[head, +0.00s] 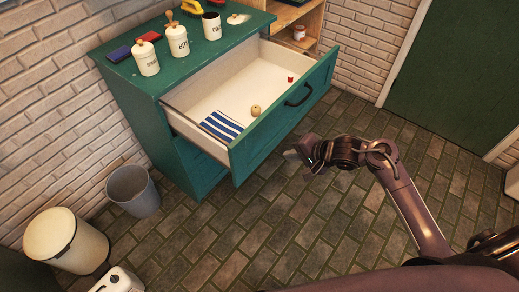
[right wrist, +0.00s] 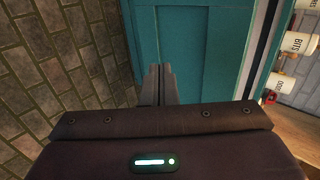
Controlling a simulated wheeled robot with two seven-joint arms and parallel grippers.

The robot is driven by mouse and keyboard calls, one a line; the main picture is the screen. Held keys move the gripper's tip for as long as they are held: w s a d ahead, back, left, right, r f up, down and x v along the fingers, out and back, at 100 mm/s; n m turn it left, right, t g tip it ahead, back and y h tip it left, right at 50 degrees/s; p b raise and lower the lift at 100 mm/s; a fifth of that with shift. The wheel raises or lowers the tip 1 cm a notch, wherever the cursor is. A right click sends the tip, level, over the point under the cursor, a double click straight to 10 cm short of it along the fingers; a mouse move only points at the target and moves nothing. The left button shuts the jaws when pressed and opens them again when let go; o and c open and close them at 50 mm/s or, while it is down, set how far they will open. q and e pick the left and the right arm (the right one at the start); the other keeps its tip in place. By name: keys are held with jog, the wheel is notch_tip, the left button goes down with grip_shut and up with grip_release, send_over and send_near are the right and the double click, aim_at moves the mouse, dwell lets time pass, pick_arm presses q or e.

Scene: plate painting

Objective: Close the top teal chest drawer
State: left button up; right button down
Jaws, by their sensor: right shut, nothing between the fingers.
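The teal chest (head: 150,105) stands against the brick wall in the head view. Its top drawer (head: 262,138) is pulled far out, with a black handle (head: 299,95) on its front. Inside the drawer lie a striped blue and white cloth (head: 221,126), a small tan ball-like thing (head: 255,111) and a small red thing (head: 291,79). My right gripper (head: 292,155) is shut and empty, in front of the drawer front and apart from it. In the right wrist view its closed fingers (right wrist: 158,84) point toward a teal panel (right wrist: 185,40). My left gripper is not in view.
A grey bin (head: 133,190) and a cream bin (head: 66,240) stand at the left. The brick floor (head: 250,215) before the chest is clear.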

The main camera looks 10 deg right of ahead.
jog(key=x, duration=0.3)
jog(key=r+x, duration=0.1)
jog(key=x, duration=0.3)
jog(key=w+b+x, duration=0.1)
jog(key=x, duration=0.2)
jog(key=shift+w+a, duration=0.2)
jog(key=shift+a, duration=0.3)
jog(key=shift+w+a, duration=0.3)
jog(key=shift+w, duration=0.15)
jog(key=shift+a, duration=0.1)
